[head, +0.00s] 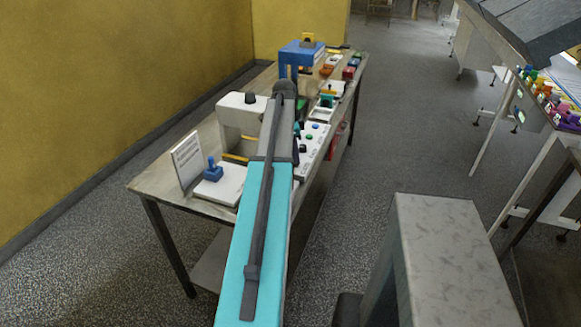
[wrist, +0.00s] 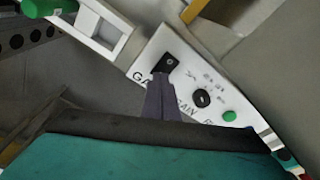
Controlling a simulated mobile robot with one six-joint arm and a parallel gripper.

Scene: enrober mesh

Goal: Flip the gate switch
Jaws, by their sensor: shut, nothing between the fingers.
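In the wrist view a white control panel (wrist: 187,68) runs diagonally, with lettering starting "GA" partly hidden by my fingers. A small black switch (wrist: 165,63) sits on it just above that lettering; it looks like the gate switch. My gripper (wrist: 160,82) is shut and empty, its grey fingertips right at the lower edge of the switch. I cannot tell whether they touch it, or which way the switch is set. In the head view the panel (head: 314,143) lies on the bench to the right of my arm, which hides the gripper.
A black knob (wrist: 202,98) and a green button (wrist: 230,116) sit beside the switch. The bench (head: 155,184) also holds a white machine (head: 236,112), a blue frame (head: 300,50), a sign (head: 187,157) and a blue-handled block (head: 212,171). Floor (head: 400,110) right of the bench is open.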

